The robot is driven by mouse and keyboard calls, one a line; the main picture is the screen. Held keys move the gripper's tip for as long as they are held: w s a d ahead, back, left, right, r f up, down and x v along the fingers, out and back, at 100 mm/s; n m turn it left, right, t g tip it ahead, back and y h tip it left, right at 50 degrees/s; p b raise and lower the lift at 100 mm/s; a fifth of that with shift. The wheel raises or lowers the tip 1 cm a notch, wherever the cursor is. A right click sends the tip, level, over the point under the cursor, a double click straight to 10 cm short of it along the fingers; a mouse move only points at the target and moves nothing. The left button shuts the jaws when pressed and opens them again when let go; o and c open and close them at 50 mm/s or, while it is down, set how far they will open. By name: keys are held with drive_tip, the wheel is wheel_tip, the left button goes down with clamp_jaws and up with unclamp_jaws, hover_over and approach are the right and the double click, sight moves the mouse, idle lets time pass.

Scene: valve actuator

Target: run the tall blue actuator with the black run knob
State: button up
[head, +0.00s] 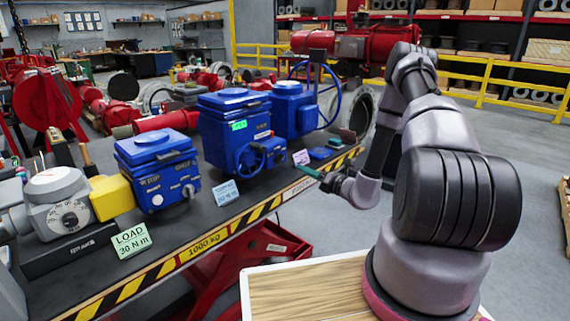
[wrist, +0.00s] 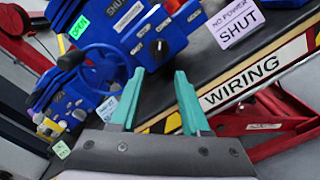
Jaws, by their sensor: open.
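The tall blue actuator (head: 222,112) stands mid-bench with a green label and a blue handwheel. Its front control box (wrist: 172,28) fills the top middle of the wrist view. The black knob (wrist: 159,47) on that box lies just beyond and between my fingertips, not touched as far as I can see. My gripper (wrist: 158,73) is open and empty, with teal fingers pointing at the box. In the head view my gripper (head: 310,172) is right of the actuator, over the bench's front edge.
A smaller blue actuator (head: 158,165) with a yellow part stands to the left. Another blue actuator (head: 290,105) with a large handwheel stands behind right. A pink card (wrist: 235,20) reading NO POWER SHUT stands beside the control box.

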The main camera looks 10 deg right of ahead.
sight(280, 160)
drive_tip(key=x, duration=1)
drive_tip(key=shift+w+a, duration=0.2)
drive_tip(key=shift+w, duration=0.05)
clamp_jaws()
